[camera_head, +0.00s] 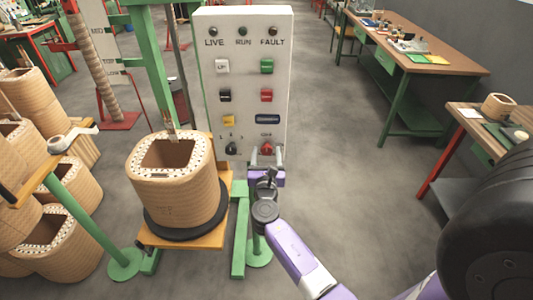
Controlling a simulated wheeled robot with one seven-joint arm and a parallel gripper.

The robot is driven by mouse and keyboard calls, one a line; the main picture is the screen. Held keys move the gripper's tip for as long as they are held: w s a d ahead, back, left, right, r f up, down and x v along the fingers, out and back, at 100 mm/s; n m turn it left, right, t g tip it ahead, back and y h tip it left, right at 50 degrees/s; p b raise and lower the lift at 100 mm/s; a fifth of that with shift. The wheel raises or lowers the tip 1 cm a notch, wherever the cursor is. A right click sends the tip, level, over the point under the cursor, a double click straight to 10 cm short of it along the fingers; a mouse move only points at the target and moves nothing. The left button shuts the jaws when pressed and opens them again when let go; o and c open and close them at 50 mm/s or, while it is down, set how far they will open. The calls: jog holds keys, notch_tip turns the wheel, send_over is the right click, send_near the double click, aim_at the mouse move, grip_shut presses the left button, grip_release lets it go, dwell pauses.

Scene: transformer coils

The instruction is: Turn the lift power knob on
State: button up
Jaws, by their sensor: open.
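A white control panel (243,50) stands upright in the middle of the head view. Near its bottom are a black knob (231,149) on the left and a red knob (267,148) on the right. The small labels above them are too small to read surely, so I cannot tell by label which one is lift power. My gripper (266,156) is at the lower right of the panel, right at the red knob. Its jaws are open, one finger on each side of the red knob. I cannot tell whether they touch it. The knob's lower part is hidden.
Left of my gripper, a large wound coil (174,185) sits on an orange platform (180,238) beside a green post. More coils (63,215) stack at the far left. Workbenches (420,58) stand at the right. The grey floor right of the panel is clear.

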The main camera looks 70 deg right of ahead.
jog(key=shift+c, duration=0.5)
grip_shut()
jog(key=shift+f+m+b, duration=0.1)
jog(key=shift+m+b, duration=0.2)
jog(key=shift+m, duration=0.1)
jog(key=m+b, duration=0.2)
jog(key=m, duration=0.1)
jog(key=shift+f, duration=0.1)
jog(key=m+b, duration=0.3)
jog(key=m, duration=0.2)
jog(key=shift+b, duration=0.4)
jog(key=m+b, duration=0.4)
jog(key=m, duration=0.1)
jog(key=shift+m, duration=0.4)
jog(key=shift+m+b, duration=1.15)
jog(key=shift+m, duration=0.75)
